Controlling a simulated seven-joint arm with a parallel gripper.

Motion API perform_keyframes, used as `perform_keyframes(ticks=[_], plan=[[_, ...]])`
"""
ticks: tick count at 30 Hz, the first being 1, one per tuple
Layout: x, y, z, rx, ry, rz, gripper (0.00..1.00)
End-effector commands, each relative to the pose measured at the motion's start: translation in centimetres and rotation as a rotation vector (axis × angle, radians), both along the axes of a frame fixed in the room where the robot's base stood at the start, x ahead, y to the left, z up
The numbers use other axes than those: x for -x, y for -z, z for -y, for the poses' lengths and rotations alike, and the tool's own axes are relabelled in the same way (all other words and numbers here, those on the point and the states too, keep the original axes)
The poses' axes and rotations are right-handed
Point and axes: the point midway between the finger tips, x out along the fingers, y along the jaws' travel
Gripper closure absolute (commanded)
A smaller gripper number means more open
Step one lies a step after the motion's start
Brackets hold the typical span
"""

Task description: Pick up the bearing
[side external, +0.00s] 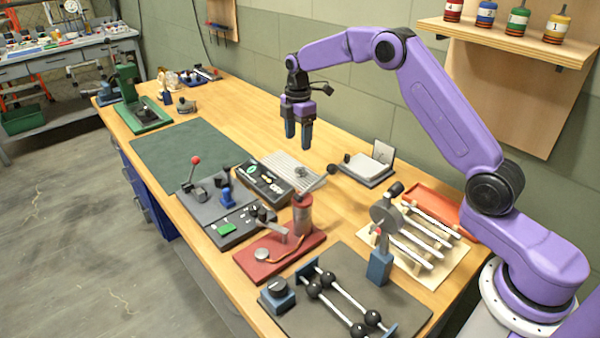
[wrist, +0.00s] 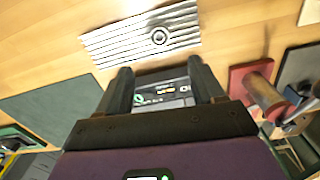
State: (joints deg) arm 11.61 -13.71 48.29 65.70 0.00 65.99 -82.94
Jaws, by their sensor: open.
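The bearing (wrist: 159,36) looks like a small dark-rimmed ring. It lies on a pale grey ribbed mat (wrist: 112,42), right of the mat's middle in the wrist view. In the side view the bearing (side external: 301,171) is a small ring on the same ribbed mat (side external: 283,163), near the table's middle. My gripper (side external: 298,141) hangs above the table with its fingers pointing down, over the area by the mat. In the wrist view my gripper (wrist: 162,82) has its two fingers apart with nothing held between them. The bearing is beyond the fingertips, not touched.
A dark device with a display (side external: 263,184) sits beside the mat. A red base with a cylinder (side external: 303,215) stands nearer the camera. A white-topped block (side external: 368,168) is to the right. A green mat (side external: 187,143) lies left. Bare wood (side external: 235,110) is free behind.

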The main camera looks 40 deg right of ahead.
Motion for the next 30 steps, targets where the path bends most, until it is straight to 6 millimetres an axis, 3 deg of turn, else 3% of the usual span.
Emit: perform_keyframes(ticks=[7,14,24,30], plan=[[0.1,4.2,0.1,0.000,0.001,-0.004,0.33],[0.1,5.6,0.1,0.000,0.001,-0.002,0.33],[0.1,9.8,0.4,0.001,0.000,-0.002,0.33],[0.1,10.5,0.4,0.000,0.001,0.000,0.33]])
